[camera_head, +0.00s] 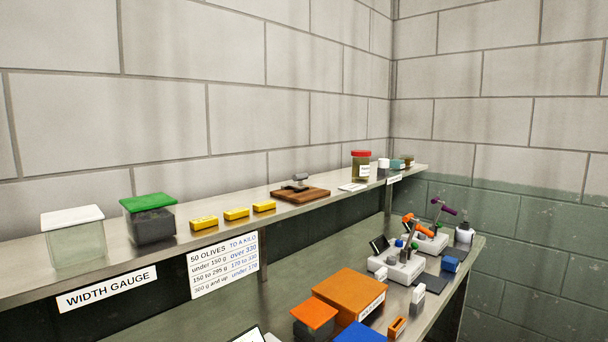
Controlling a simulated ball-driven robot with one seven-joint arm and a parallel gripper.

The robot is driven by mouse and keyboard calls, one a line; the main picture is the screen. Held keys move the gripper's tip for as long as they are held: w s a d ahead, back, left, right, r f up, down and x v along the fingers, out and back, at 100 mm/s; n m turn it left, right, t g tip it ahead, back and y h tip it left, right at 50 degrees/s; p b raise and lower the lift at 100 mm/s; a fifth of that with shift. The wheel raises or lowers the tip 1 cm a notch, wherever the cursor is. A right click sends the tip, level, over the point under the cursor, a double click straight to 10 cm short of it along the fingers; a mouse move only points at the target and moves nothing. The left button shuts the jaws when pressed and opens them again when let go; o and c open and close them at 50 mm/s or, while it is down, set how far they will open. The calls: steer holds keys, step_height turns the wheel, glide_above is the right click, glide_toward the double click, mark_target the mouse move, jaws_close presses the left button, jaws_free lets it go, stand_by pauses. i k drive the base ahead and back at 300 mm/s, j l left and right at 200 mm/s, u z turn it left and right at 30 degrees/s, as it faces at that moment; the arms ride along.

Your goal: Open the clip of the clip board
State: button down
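No clip board shows clearly enough to name for certain. At the bottom edge, a white sheet with a dark border (248,335) is cut off by the frame; it may be a clip board, and I cannot see a clip well enough to tell its state. On the upper shelf, a brown wooden board (314,194) carries a small grey metal piece (297,184); I cannot tell if that is a clip. My gripper is not in view.
The upper shelf (105,260) holds a white-lidded box (75,240), a green-lidded box (150,220), yellow blocks (236,214) and a red-lidded jar (361,167). The lower bench holds an orange box (350,292), a blue item (360,333) and white devices (396,266).

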mark_target(299, 177)
steer(key=i+l+u, duration=0.2)
steer(key=i, duration=0.35)
steer(key=i+l+u, duration=0.25)
steer(key=i+l, duration=0.25)
steer(key=i, duration=0.05)
